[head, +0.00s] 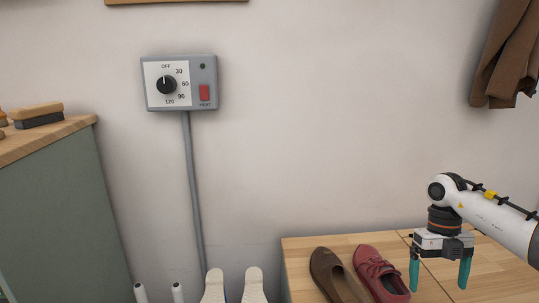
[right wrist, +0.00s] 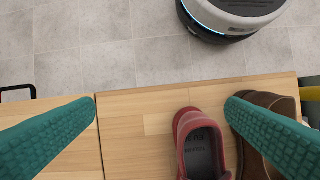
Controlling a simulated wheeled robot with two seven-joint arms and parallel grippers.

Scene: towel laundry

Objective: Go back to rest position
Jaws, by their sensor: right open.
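My right gripper (head: 440,276) is at the lower right of the head view, above a wooden bench top (head: 480,285). Its two teal fingers point down and stand wide apart with nothing between them. In the right wrist view the teal fingers (right wrist: 150,140) are also apart, over the bench top (right wrist: 135,150). The red shoe (head: 383,275) is just left of the gripper in the head view, not touched as far as I can see. My left gripper is not in the head view.
A brown shoe (head: 335,276) lies beside the red one. A timer box (head: 208,72) is on the wall, with a conduit (head: 194,190) below it. A green cabinet (head: 60,205) with brushes (head: 38,112) stands left. A brown garment (head: 505,55) hangs at the upper right.

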